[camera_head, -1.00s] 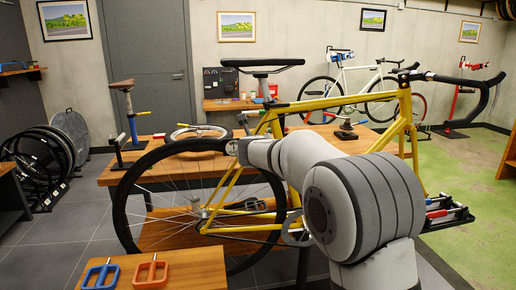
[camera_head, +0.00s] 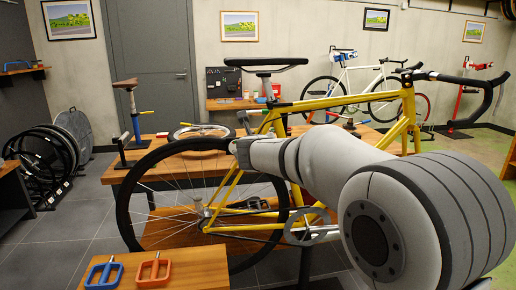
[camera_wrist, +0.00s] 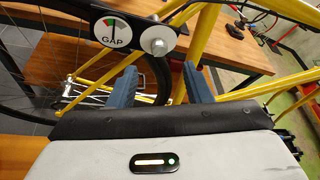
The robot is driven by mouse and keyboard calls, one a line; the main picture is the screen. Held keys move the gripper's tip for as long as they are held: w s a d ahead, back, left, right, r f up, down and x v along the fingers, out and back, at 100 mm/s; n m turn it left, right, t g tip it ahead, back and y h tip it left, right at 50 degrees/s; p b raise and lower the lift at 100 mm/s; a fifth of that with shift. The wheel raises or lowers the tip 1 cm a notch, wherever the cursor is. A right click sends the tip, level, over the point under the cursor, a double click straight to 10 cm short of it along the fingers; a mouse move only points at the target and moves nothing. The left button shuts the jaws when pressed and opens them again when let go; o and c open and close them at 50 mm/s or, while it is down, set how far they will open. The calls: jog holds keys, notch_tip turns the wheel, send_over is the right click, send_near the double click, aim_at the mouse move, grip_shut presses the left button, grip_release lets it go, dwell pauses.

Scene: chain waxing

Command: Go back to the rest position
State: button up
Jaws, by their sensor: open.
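In the wrist view a black plate (camera_wrist: 75,17) with a GAP dial and a silver bolt is just beyond the fingers; contact cannot be told.
A wooden bench (camera_head: 210,268) at the front left bears a blue-handled tool (camera_head: 103,273) and an orange-handled tool (camera_head: 154,271). A wooden table (camera_head: 118,176) stands behind the bike. Several wheels (camera_head: 45,160) are racked at the left. Grey floor (camera_head: 75,235) is free at left.

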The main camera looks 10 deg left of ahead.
jog(key=s+d+r+n+g+y+p, duration=0.2)
jog(key=s+d+r+n+y+p, duration=0.25)
jog(key=s+n, duration=0.65)
jog(key=s+d+f+n+g+h+p, duration=0.1)
jog(key=s+d+f+n+g+p, duration=0.1)
jog(key=s+d+n, duration=0.4)
jog(key=s+d+f+n+g+h+p, duration=0.2)
jog(key=s+d+f+n+g+p, duration=0.1)
jog(key=s, duration=0.9)
jog(key=s+d+f+n+g+h+p, duration=0.2)
jog(key=s+d+f+n+g, duration=0.2)
jog(key=s+d+n, duration=0.5)
jog(key=shift+s+f+n+g+p, duration=0.3)
jog(key=shift+s+f+n, duration=0.1)
jog(key=shift+f, duration=0.35)
jog(key=shift+d+h, duration=0.1)
jog(key=shift+h, duration=0.15)
jog(key=shift+c, duration=1)
